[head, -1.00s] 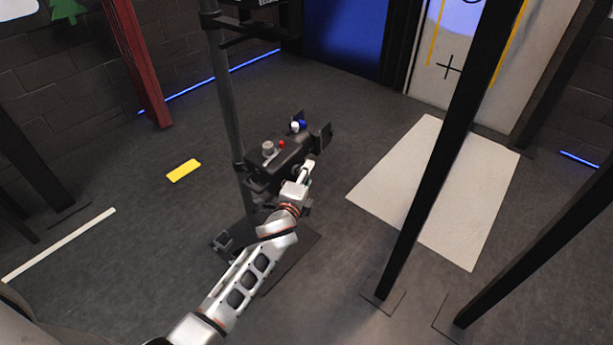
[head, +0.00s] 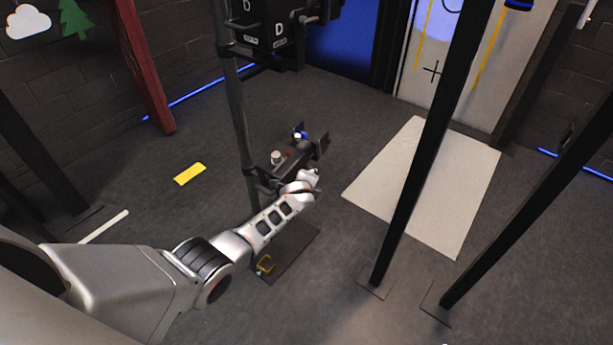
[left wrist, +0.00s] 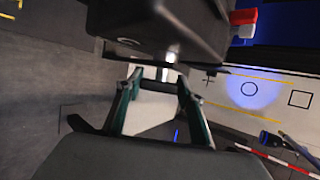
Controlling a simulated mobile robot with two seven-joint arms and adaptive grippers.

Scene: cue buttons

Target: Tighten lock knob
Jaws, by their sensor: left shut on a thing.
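My left gripper (head: 314,174) is at the near right side of the box. In the left wrist view the box (left wrist: 165,25) fills the top, and the fingers of my left gripper (left wrist: 160,78) reach up beneath it. They are closed around a small silvery piece, which looks like the lock knob (left wrist: 171,57); its shape is mostly hidden. My right gripper is out of view.
The grey pole (head: 235,120) stands left of the box on a dark base plate (head: 290,255). A black unit marked D (head: 275,25) sits higher up. Black posts (head: 425,160) stand to the right, near a white floor panel (head: 440,215). The floor around is mostly clear.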

